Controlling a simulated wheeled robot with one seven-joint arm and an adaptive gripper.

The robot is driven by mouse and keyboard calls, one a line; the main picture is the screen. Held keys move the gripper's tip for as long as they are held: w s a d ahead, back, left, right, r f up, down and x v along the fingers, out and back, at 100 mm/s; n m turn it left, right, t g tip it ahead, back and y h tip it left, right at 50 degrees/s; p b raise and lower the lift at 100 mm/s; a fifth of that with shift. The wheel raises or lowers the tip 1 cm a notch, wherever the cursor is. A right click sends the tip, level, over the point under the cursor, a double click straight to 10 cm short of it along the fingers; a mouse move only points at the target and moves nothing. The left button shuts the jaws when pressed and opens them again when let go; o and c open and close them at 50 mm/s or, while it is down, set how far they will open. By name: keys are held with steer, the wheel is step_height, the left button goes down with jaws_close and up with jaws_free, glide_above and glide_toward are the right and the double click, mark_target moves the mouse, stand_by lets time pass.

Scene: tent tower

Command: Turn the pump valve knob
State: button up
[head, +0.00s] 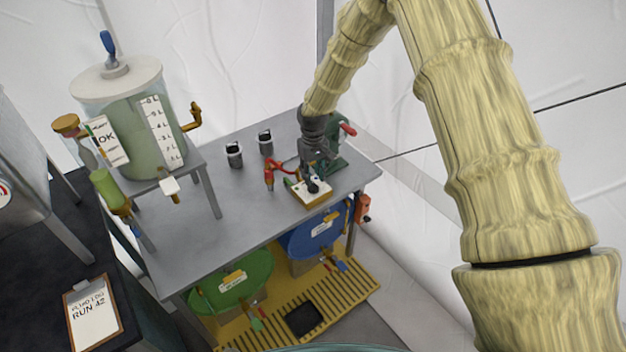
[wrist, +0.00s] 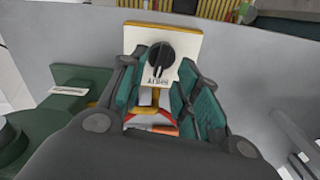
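The pump valve knob is a black round knob (wrist: 159,62) on a small white plate with yellow edges (wrist: 190,42). In the head view the knob (head: 313,186) sits on its box (head: 318,199) near the front right edge of the grey table. My gripper (wrist: 160,75) has its teal-padded fingers spread, with the knob showing between and just beyond the fingertips. In the head view my gripper (head: 316,165) is directly above and behind the box, partly hiding it. I cannot tell whether the fingers touch the knob.
A green pump (head: 340,158) stands right behind my gripper, and a red fitting (head: 270,175) stands left of the box. Two black-and-white dials (head: 234,155) are further left on the grey table (head: 245,205). A tank (head: 125,115) stands at the left. Blue and green drums (head: 315,236) are below.

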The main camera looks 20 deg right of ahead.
mark_target(313, 183)
step_height(313, 183, up, 9)
steer(key=shift+f, duration=0.15)
stand_by(0.5)
steer(key=s+a+f+m+y, duration=0.1)
steer(key=s+a+f, duration=0.2)
steer(key=s+f, duration=1.8)
steer(key=s+d+f, duration=0.1)
steer(key=s+f, duration=0.1)
steer(key=s, duration=1.2)
steer(key=s+d+f+m+h, duration=0.1)
steer(key=s+d+f, duration=0.1)
steer(key=s, duration=1.2)
steer(key=shift+d+f+b, duration=0.2)
steer(key=shift+f+b, duration=0.25)
